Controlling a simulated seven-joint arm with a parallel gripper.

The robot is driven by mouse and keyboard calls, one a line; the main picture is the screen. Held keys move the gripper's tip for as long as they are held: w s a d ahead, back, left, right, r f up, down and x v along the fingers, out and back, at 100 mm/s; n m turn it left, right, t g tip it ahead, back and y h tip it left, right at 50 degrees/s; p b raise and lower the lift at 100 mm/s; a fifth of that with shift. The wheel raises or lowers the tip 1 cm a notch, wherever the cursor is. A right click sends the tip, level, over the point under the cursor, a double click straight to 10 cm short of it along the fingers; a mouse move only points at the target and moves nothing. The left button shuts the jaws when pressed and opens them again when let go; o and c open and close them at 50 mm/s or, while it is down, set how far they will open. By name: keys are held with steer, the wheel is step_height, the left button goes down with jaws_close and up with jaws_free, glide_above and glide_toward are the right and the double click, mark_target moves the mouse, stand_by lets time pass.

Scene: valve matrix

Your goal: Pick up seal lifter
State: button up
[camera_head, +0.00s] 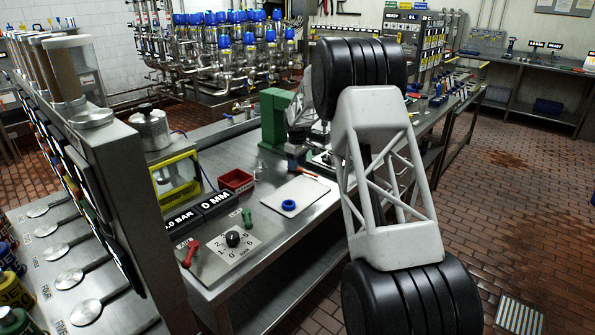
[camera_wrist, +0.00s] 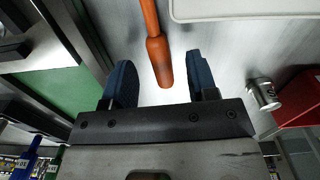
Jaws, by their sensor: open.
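An orange-handled tool, which looks like the seal lifter (camera_wrist: 153,40), lies on the steel bench in the wrist view. Its rounded handle end points toward my gripper (camera_wrist: 161,72), between the two blue fingers and apart from both. My gripper is open and empty. The tool's far end is cut off at the top of the wrist view. In the head view my gripper (camera_head: 297,163) is low over the bench beside the green column, and a small part of the orange handle shows there. I cannot tell the exact height of the fingers above the handle.
A white tray (camera_head: 296,196) with a blue ring (camera_head: 289,205) lies nearby. A red bin (camera_head: 236,180) and a small metal cylinder (camera_wrist: 264,94) stand close by. A green column (camera_head: 276,118) stands beside my gripper. Bare steel surrounds the handle.

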steer(key=shift+f, duration=0.8)
jaws_close()
steer(key=shift+r, duration=0.2)
steer(key=shift+r, duration=1.4)
steer(key=shift+s+r, duration=0.15)
steer(key=shift+r, duration=0.1)
steer(key=s, duration=0.5)
steer(key=s+d+r, duration=0.1)
steer(key=s, duration=0.9)
steer(key=shift+s+d+r, duration=0.2)
steer(key=shift+s+d, duration=0.05)
steer(key=shift+s, duration=0.1)
